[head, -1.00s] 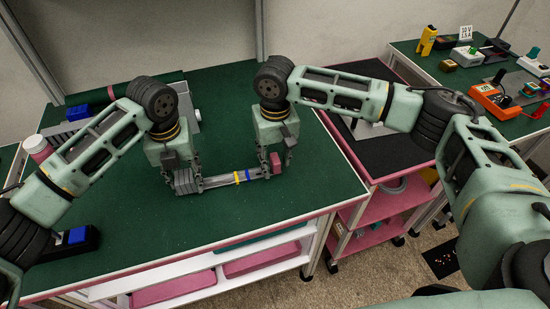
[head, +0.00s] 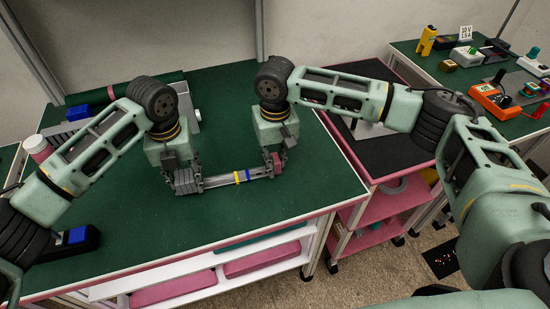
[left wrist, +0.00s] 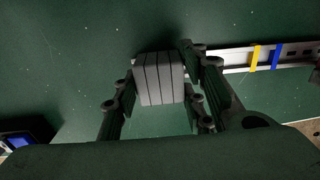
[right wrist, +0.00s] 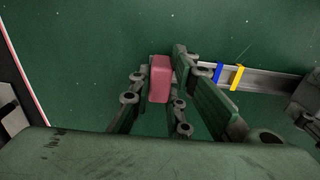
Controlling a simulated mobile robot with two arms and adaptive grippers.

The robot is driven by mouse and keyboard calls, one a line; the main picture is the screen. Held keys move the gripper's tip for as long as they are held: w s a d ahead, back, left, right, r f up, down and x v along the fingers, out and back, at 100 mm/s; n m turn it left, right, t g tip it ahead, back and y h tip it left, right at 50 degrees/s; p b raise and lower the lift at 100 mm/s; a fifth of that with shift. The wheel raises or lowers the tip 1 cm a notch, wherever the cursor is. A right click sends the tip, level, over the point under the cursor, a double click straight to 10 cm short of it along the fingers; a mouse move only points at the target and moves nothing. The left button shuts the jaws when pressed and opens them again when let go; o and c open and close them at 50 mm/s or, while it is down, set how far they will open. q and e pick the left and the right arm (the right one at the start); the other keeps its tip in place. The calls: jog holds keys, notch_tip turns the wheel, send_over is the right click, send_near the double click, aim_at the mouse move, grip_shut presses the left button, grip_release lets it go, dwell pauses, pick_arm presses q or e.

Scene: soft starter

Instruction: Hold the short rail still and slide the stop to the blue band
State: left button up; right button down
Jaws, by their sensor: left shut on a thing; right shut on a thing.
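The short metal rail (head: 222,180) lies on the green bench top, with a yellow band (head: 237,178) and, right of it, a blue band (head: 248,175). A grey ribbed block (left wrist: 159,78) is at the rail's left end. My left gripper (head: 187,182) is shut on this block, with a finger at each side. A pink stop (right wrist: 160,78) is at the rail's right end, to the right of the blue band in the head view and apart from it. My right gripper (head: 272,167) is shut on the stop. Fingers partly hide both rail ends.
Grey parts (head: 62,130) lie behind my left arm. A cart (head: 360,150) stands right of the bench.

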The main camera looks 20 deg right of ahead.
aim_at(253, 173)
jog(key=a, duration=0.6)
jog(key=shift+w+a, duration=0.1)
jog(key=shift+w, duration=0.15)
jog(key=c, duration=1.6)
grip_release()
jog(key=shift+c, duration=0.2)
jog(key=shift+r, duration=0.1)
notch_tip(253, 173, up, 12)
